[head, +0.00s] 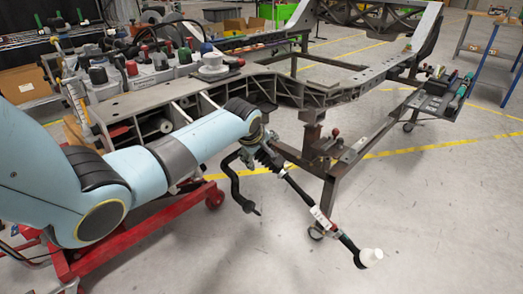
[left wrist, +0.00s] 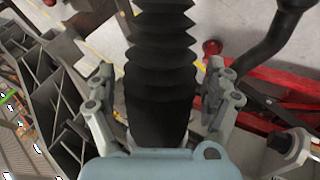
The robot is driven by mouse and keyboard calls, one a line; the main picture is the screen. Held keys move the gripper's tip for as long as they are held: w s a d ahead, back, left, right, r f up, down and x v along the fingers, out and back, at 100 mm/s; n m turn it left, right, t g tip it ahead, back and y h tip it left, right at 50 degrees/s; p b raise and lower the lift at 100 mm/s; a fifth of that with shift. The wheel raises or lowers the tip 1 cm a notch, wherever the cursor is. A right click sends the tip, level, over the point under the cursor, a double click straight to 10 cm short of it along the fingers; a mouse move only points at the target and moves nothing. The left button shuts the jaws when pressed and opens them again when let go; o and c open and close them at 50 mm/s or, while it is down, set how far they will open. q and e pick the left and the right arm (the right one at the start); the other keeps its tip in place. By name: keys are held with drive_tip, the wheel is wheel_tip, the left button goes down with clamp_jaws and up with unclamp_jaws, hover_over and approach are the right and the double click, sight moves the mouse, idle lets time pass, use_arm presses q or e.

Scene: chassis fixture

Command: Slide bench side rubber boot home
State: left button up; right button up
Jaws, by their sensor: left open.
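The black ribbed rubber boot (head: 268,158) sits on a steering rod that slopes down to the right from the frame. My left gripper (left wrist: 159,80) is open, one finger on each side of the boot, with a gap showing at the left finger; contact at the right finger is hard to tell. In the head view the gripper (head: 259,138) is small and partly hidden by my pale blue arm. The boot's near end is hidden behind the gripper's base. My right gripper is not in view.
The rod (head: 318,215) ends in a white cap (head: 370,257). A curved black bar (head: 238,185) hangs beside the boot. The grey chassis frame (head: 290,90) stands behind, a red stand (head: 150,228) below my arm.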

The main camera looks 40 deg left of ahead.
use_arm(q)
drive_tip(key=v, duration=1.2)
drive_tip(key=s+d+f+m+g+h, duration=0.1)
drive_tip(key=s+d+f+g, duration=0.15)
drive_tip(key=s+f, duration=1)
drive_tip(key=s+d+f+m+g, duration=0.1)
drive_tip(key=s+f+g, duration=0.2)
drive_tip(key=s+f, duration=1)
drive_tip(key=s+d+f+m, duration=0.2)
drive_tip(key=s+f+m, duration=0.4)
drive_tip(key=s+f, duration=0.3)
drive_tip(key=s+d+f+m, duration=0.3)
drive_tip(key=s+f+m, duration=0.4)
drive_tip(key=s, duration=0.9)
drive_tip(key=shift+s+d+f+m+g+h, duration=0.25)
drive_tip(key=shift+f+g, duration=0.2)
drive_tip(key=shift+f, duration=0.55)
drive_tip(key=shift+w, duration=0.15)
